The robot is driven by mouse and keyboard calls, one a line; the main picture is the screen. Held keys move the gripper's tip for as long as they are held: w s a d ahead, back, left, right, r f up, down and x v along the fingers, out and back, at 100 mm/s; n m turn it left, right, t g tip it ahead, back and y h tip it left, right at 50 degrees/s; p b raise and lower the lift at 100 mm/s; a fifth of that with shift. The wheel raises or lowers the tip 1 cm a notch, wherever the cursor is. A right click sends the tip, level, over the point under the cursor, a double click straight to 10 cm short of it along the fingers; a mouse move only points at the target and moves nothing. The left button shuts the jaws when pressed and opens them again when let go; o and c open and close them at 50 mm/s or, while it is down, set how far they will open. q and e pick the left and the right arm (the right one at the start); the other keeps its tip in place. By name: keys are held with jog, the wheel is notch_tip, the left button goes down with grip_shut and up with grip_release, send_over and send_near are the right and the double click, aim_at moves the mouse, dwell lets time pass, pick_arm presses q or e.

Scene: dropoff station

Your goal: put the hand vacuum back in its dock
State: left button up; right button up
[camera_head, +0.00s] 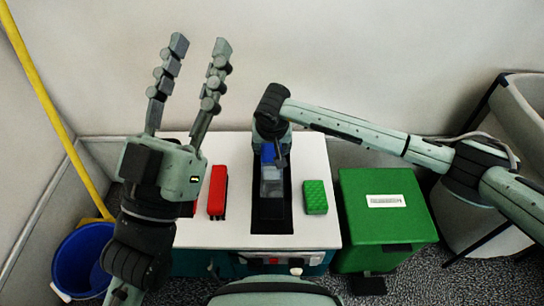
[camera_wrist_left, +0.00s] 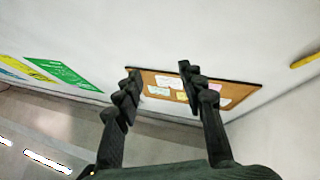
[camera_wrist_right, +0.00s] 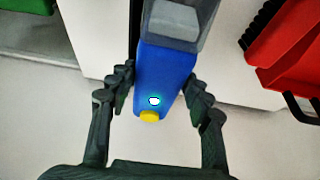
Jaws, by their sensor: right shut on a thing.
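The hand vacuum (camera_head: 268,155) has a blue body and a clear grey front part. In the right wrist view the vacuum (camera_wrist_right: 165,75) shows a yellow button and a small lit spot. My right gripper (camera_wrist_right: 157,100) is shut on its blue body, one finger on each side. The dock (camera_head: 272,215) is a long black recess in the white top. The vacuum is lined up over its far part; I cannot tell whether it touches the bottom. My left gripper (camera_head: 200,45) is open and empty, raised left of the dock; its fingers (camera_wrist_left: 160,85) point toward a wall board.
On the white worktop (camera_head: 315,232), a red case (camera_head: 217,190) lies left of the dock and a green sponge-like block (camera_head: 315,197) right of it. A green bin (camera_head: 388,215) stands at the right, a blue bucket (camera_head: 83,258) with a yellow pole (camera_head: 48,100) at the left.

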aim_at(272, 156)
notch_tip(272, 156, down, 3)
jog(key=shift+r, duration=0.15)
pick_arm(q)
jog(key=shift+s+a+r+t, duration=0.2)
jog(key=shift+s+r+t, duration=0.1)
jog(key=shift+r+t, duration=0.15)
pick_arm(e)
jog(key=shift+f, duration=0.25)
pick_arm(q)
jog(key=shift+s+b, duration=0.1)
jog(key=shift+b, duration=0.2)
pick_arm(e)
jog(key=shift+f, duration=0.1)
jog(key=o, duration=1.1)
jog(key=shift+f, duration=0.1)
jog(key=shift+c, duration=0.2)
pick_arm(q)
jog(key=shift+a+r+t, duration=0.1)
jog(key=shift+r+t, duration=0.05)
jog(key=shift+t, duration=0.1)
